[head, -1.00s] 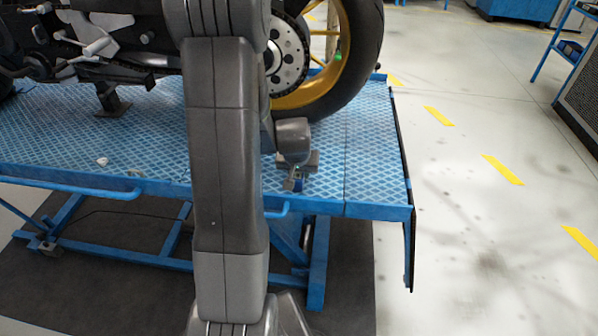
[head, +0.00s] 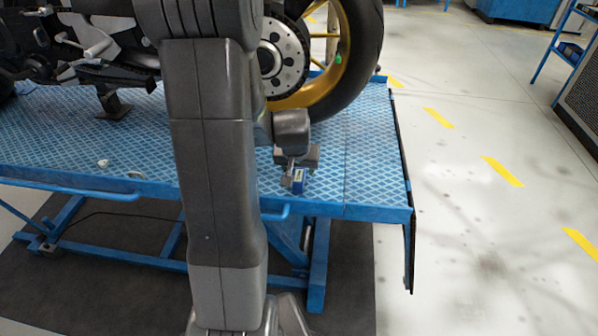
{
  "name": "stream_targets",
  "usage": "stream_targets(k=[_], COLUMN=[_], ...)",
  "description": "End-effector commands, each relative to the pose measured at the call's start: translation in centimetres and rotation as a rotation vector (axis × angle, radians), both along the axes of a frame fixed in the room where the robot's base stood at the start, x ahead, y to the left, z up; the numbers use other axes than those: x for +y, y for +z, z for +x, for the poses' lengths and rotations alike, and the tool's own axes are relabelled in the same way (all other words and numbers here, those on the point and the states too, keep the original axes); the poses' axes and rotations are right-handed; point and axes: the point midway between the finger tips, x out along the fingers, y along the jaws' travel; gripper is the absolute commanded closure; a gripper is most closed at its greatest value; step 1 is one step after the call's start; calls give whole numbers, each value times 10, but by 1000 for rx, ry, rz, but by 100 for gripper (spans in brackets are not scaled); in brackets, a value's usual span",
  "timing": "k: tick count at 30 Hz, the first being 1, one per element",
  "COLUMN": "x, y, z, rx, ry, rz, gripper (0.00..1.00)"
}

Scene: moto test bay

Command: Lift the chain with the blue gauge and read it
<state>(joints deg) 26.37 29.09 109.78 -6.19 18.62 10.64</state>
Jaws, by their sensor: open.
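The blue gauge (head: 300,181) is a small blue block with a pale top, low at the front edge of the blue lift platform. My gripper (head: 295,180) is open and points down right at the gauge; I cannot tell whether the gauge is between the fingers or just beside them. The motorcycle's rear wheel (head: 361,58), with a black tyre and yellow rim, stands behind. A round silver plate (head: 288,75) with holes sits at its hub. The chain cannot be made out; my arm hides part of that area.
The blue diamond-plate platform (head: 372,165) has free room right of my gripper. A small white object (head: 103,163) lies on it at the left. A blue side rail (head: 70,187) runs along its front. Grey floor with yellow dashes (head: 502,170) is open at the right.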

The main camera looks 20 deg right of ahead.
Motion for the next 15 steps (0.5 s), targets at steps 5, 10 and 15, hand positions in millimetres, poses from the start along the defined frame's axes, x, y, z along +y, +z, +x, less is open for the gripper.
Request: stream_targets(k=[5,10,15], x=[6,12,16], y=[32,57,75], z=[-10,-20,-26], rx=[-3,-3,-2], ry=[1,0,0], rz=[-2,-2,-1], gripper=[46,46,46])
